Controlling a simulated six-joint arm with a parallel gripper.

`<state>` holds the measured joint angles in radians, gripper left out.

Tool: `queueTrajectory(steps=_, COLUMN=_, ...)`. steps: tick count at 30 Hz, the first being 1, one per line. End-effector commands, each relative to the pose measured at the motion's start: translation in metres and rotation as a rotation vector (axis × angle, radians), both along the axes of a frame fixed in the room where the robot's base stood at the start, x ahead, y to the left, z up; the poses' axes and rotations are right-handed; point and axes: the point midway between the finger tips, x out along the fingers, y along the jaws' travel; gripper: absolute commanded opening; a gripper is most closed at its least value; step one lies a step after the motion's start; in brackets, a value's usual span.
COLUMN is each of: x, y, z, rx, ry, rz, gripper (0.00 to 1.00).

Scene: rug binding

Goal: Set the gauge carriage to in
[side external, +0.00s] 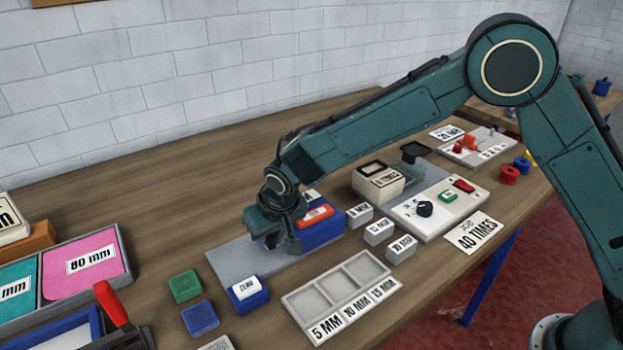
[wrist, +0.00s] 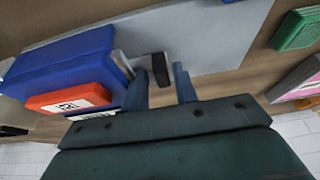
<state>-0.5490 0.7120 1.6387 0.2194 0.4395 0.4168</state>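The blue gauge unit (side external: 322,232) sits on a grey plate (side external: 229,259) on the bench and carries an orange labelled block (side external: 314,216). In the wrist view the blue body (wrist: 65,62) and the orange block (wrist: 70,98) are at left. A small black knob (wrist: 157,67) stands out beside a pale upright piece at the body's edge. My gripper (side external: 271,243) is low over the plate at the unit's left end. In the wrist view my gripper (wrist: 161,76) has its fingers apart around or just short of the knob; contact cannot be told. Which part is the carriage is unclear.
A green block (side external: 185,286), a blue block (side external: 201,318) and a ZERO block on a blue base (side external: 248,291) lie in front. A grey three-pocket tray (side external: 343,290), small labelled blocks (side external: 379,231) and a control panel (side external: 437,207) stand to the right.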

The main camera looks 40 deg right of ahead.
Motion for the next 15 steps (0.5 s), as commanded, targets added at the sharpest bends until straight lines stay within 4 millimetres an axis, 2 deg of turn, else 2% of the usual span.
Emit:
queueTrajectory(steps=1, x=0.001, y=-0.005, z=0.0, rx=-0.006, ry=0.0, rz=-0.011, gripper=0.36)
queueTrajectory(steps=8, x=0.001, y=-0.003, z=-0.001, rx=-0.007, ry=0.001, rz=-0.012, gripper=0.36)
queueTrajectory(steps=15, x=0.002, y=0.014, z=-0.001, rx=-0.006, ry=-0.001, rz=-0.007, gripper=0.36)
